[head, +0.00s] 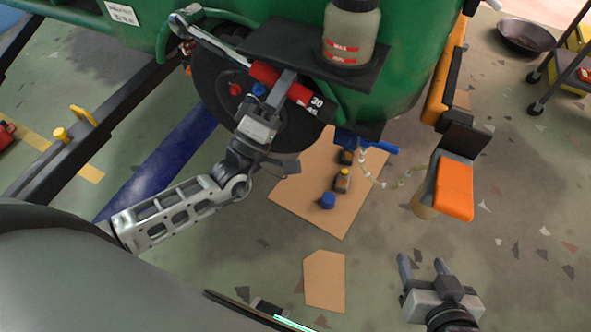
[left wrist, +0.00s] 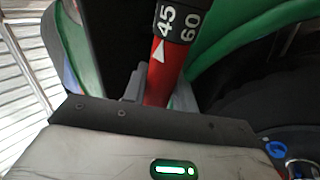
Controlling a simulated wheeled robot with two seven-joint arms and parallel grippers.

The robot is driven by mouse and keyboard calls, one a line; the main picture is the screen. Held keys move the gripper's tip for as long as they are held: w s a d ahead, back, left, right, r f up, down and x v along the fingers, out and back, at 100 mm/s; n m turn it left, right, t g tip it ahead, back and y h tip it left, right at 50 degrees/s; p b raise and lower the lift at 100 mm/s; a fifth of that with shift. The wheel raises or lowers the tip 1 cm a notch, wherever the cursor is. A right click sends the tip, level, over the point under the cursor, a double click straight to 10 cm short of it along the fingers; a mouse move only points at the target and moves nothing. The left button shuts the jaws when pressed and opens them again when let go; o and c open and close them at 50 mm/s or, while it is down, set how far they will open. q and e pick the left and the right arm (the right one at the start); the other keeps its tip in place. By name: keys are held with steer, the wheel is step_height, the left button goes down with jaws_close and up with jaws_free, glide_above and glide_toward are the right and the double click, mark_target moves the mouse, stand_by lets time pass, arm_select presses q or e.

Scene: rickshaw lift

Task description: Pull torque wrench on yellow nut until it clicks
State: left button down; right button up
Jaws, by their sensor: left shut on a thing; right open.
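The torque wrench (head: 265,72) lies across the front of the dark wheel, with its chrome head at the upper left and a black scale marked 30 and 45 at its lower right end. My left gripper (head: 284,84) is shut on its red handle. In the left wrist view the wrench (left wrist: 158,82) has a white arrow below 45 and 60. I cannot make out the yellow nut; the wrench head may cover it. My right gripper (head: 427,268) is open and empty above the floor at lower right.
The dark wheel (head: 212,78) carries red and blue nuts. A black shelf (head: 275,48) with a bottle (head: 350,30) juts out just above the wrench. Cardboard (head: 300,195) with small bottles lies on the floor. An orange-topped object (head: 455,188) stands at right.

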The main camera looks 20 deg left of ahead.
steer(key=w+a+f+n+t+y+b, duration=0.2)
steer(key=w+a+f+t+y+b, duration=0.35)
steer(key=b, duration=2.75)
step_height(320, 180, up, 6)
steer(key=s+n+t+y+b, duration=0.2)
steer(key=n+t+y, duration=0.1)
steer(key=n+y, duration=0.2)
steer(key=shift+s+a+f, duration=0.15)
steer(key=shift+a+f, duration=0.1)
steer(key=shift+a, duration=0.2)
steer(key=shift+f+y+b, duration=0.15)
steer(key=shift+y+b, duration=0.1)
steer(key=shift+b, duration=0.05)
steer(key=shift+f, duration=0.35)
